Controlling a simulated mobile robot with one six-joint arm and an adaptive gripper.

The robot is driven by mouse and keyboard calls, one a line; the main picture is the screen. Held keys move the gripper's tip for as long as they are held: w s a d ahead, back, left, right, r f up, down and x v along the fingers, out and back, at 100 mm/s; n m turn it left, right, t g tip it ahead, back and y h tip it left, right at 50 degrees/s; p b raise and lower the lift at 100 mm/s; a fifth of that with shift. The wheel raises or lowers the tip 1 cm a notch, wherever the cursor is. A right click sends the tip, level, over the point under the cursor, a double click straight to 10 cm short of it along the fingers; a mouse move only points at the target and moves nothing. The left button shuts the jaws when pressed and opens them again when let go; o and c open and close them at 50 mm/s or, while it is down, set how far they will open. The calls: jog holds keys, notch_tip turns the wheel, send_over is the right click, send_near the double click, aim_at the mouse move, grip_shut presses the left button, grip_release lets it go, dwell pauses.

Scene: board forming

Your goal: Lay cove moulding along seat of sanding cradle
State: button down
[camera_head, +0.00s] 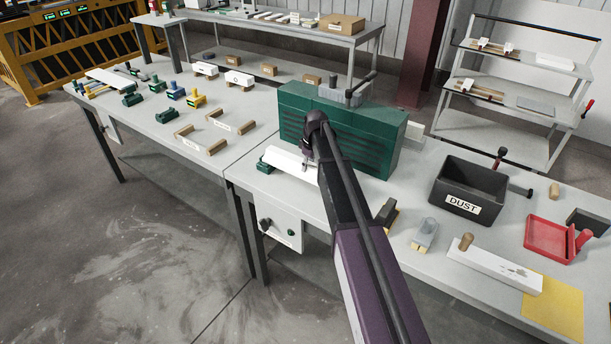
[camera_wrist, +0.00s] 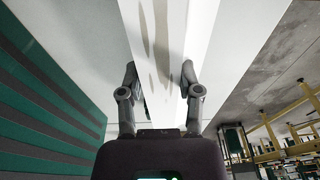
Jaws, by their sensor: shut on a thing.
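A long white strip (camera_head: 283,164), which looks like the moulding, lies low in front of the green ribbed machine. In the wrist view the white strip (camera_wrist: 165,45) runs away between my fingers. My gripper (camera_head: 306,163) is shut on it; in the wrist view the fingers of my gripper (camera_wrist: 160,85) stand on both sides of it. A small green block (camera_head: 263,167) shows at the strip's left end. Whether the strip touches the table is unclear. Pairs of wooden blocks with cards stand on the left table, including a front block (camera_head: 217,147); which thing is the sanding cradle is unclear.
The green machine (camera_head: 375,148) stands close behind my gripper. A dust bin (camera_head: 456,171), red dustpan (camera_head: 548,239), white board with a wooden knob (camera_head: 490,265) and yellow sheet (camera_head: 555,308) lie to the right.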

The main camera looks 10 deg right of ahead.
jog(key=shift+f+b, duration=0.25)
jog(key=shift+b, duration=0.05)
jog(key=shift+c, duration=1)
grip_release()
jog(key=shift+o, duration=1)
jog(key=shift+r, duration=0.1)
